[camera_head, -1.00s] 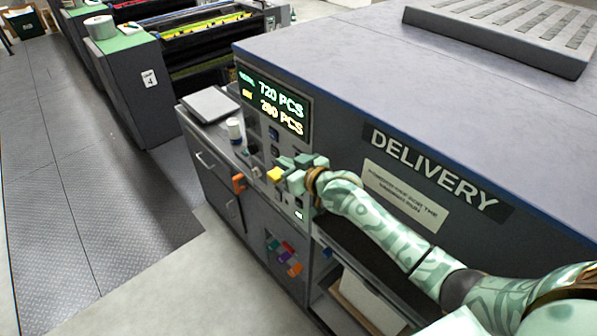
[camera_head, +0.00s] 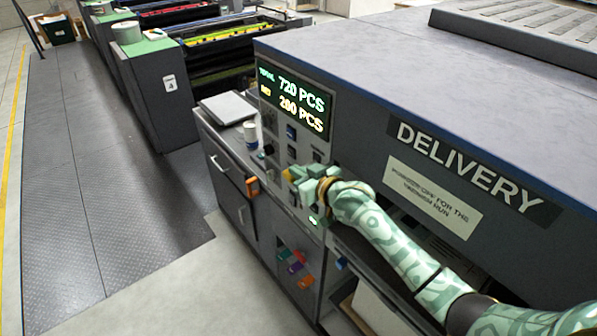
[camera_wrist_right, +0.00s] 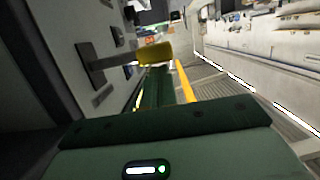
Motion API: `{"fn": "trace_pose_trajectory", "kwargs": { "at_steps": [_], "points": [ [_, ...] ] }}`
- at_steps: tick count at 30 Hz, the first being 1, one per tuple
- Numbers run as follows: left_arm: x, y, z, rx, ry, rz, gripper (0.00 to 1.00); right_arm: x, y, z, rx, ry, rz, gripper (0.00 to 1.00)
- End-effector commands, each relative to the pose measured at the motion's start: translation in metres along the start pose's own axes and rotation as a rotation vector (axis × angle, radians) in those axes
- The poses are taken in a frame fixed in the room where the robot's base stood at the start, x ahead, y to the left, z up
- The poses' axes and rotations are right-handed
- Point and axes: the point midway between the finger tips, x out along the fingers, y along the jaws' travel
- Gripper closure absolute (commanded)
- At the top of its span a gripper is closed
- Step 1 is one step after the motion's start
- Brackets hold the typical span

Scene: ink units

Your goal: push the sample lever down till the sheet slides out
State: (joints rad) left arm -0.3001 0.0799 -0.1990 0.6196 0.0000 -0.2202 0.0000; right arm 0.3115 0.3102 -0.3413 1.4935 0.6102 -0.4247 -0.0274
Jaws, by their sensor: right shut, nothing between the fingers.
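The sample lever has a yellow knob (camera_head: 287,174), which shows in the head view beside the fingertips of my right gripper (camera_head: 296,178). The gripper covers part of it. In the right wrist view the yellow knob (camera_wrist_right: 155,53) stands out from a dark plate (camera_wrist_right: 92,65) on the grey panel, just beyond the closed green fingers (camera_wrist_right: 158,85). My right gripper is shut and empty. I cannot tell whether it touches the knob. A pale strip that may be a sheet (camera_head: 447,249) shows under the delivery cover. My left gripper is out of view.
The delivery unit (camera_head: 350,110) with its lit counter (camera_head: 295,98) fills the right. An orange item (camera_head: 252,187) is on the cabinet front, left of the gripper. The floor at left is clear.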

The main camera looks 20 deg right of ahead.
Motion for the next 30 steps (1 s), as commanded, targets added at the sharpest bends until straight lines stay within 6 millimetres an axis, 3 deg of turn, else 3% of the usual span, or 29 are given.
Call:
{"fn": "trace_pose_trajectory", "kwargs": {
  "at_steps": [17, 30],
  "points": [
    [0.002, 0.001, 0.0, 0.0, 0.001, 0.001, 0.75, 0.003, 0.0, 0.013, -0.128, -0.002, 0.03, 1.0],
    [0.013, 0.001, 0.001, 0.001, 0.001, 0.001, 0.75, 0.011, 0.002, 0.042, -0.424, -0.002, 0.105, 1.0]
  ]
}}
